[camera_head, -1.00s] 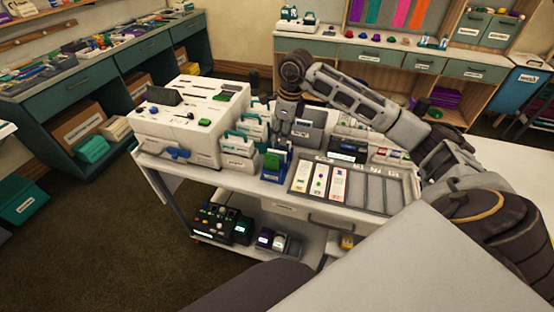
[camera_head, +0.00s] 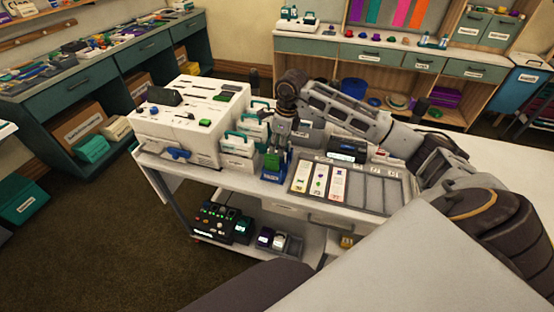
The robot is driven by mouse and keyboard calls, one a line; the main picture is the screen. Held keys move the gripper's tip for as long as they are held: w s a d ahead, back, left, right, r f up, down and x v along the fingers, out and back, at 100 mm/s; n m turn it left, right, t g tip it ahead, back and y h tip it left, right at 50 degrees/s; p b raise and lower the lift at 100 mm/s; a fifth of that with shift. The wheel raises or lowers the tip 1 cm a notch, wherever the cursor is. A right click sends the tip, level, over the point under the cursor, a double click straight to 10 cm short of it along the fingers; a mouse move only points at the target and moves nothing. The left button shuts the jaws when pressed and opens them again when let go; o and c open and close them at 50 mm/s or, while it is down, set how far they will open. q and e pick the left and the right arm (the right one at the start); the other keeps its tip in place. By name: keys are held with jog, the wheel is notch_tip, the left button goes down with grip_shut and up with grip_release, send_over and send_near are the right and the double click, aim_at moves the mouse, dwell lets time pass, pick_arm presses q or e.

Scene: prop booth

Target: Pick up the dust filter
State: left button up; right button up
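My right gripper (camera_head: 275,148) points down over the cart top, just right of the white machine. Its fingertips are at or just above a green piece (camera_head: 273,160) standing in a small blue holder (camera_head: 272,176). I cannot tell whether they touch it, nor whether the fingers are open or shut. No readable label marks the dust filter; I cannot tell whether the green piece is it. My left gripper is not in view.
The white machine (camera_head: 190,131) fills the cart's left side. White bins with teal-handled items (camera_head: 239,150) stand beside the holder. A grey sectioned tray (camera_head: 300,193) with three cards lies to the right. A dark device (camera_head: 347,151) stands behind it.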

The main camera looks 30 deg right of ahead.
jog(key=shift+w+a+f+p, duration=0.15)
jog(key=shift+f, duration=0.85)
jog(key=shift+w+a+f+p, duration=0.1)
jog(key=shift+f+p, duration=0.05)
jog(key=shift+f, duration=0.8)
jog(key=shift+c, duration=0.3)
jog(key=c, duration=0.7)
